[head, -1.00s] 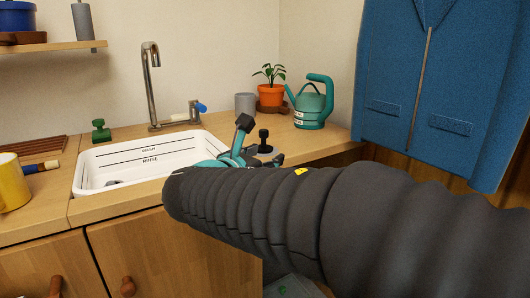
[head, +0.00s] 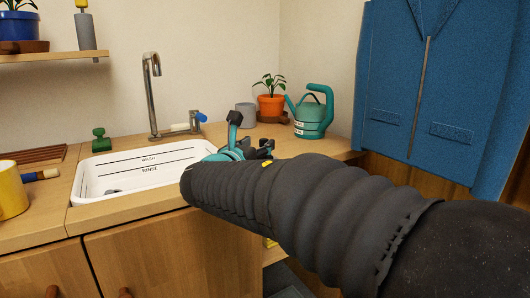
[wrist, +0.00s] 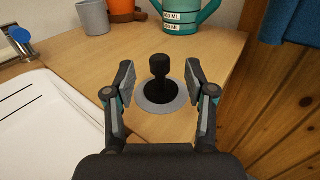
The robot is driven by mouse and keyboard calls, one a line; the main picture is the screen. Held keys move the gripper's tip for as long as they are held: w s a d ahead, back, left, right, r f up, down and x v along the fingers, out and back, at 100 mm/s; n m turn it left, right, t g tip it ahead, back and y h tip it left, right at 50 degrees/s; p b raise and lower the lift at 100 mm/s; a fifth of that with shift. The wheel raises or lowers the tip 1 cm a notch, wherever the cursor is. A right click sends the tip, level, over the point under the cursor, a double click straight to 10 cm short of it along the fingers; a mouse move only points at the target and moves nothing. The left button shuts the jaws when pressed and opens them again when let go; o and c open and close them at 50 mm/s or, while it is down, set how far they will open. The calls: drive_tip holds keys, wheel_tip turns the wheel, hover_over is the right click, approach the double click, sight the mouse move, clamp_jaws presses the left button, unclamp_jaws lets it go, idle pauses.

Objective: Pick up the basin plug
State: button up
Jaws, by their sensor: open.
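The basin plug (wrist: 160,92) stands upright on the wooden counter in the wrist view. It has a black knob and stem on a round grey disc. My gripper (wrist: 160,74) is open, with one finger on each side of the plug's knob. A gap shows between each finger and the knob, so nothing is gripped. In the head view my gripper (head: 250,136) is over the counter just right of the sink, and the plug is hard to tell apart from the dark fingers there.
The white sink basin (head: 95,183) is left of my gripper, with the tap (head: 153,95) behind it. A grey cup (wrist: 93,17), an orange plant pot (head: 270,104) and a teal watering can (head: 312,115) stand behind. The counter's right edge is close to the plug.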

sight(262, 142)
drive_tip(key=x, duration=0.5)
drive_tip(key=shift+f, duration=0.15)
drive_tip(key=shift+s, duration=0.1)
clamp_jaws()
drive_tip(key=shift+a, duration=0.1)
